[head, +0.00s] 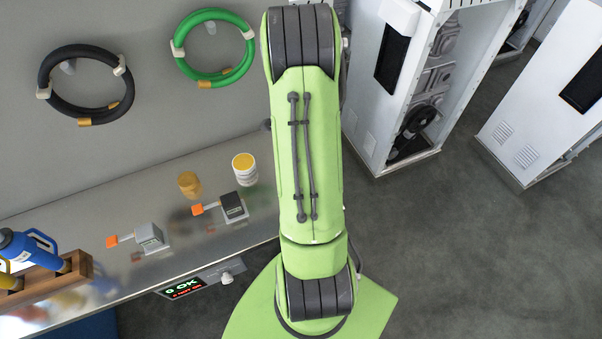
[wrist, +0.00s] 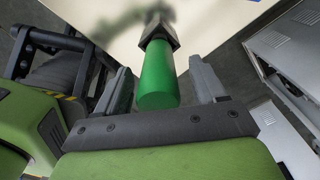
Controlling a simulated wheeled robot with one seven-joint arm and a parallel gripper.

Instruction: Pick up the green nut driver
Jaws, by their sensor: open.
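The green nut driver (wrist: 158,78) shows in the wrist view, with a green cylindrical handle and a dark hexagonal collar at its far end. My gripper (wrist: 160,82) is open in the wrist view, one grey finger on each side of the green handle. Gaps show between the handle and both fingers. The far end of the driver meets or overlaps a pale panel, and I cannot tell how it is held there. In the head view my arm fills the middle, and neither my gripper nor the nut driver can be made out.
A metal bench (head: 75,205) at the left holds a yellow-topped can (head: 245,170), small blocks with orange tabs, and a wooden rack (head: 45,280). Black (head: 50,95) and green (head: 185,65) hoses hang on the wall. White cabinets (head: 385,130) stand right; floor there is clear.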

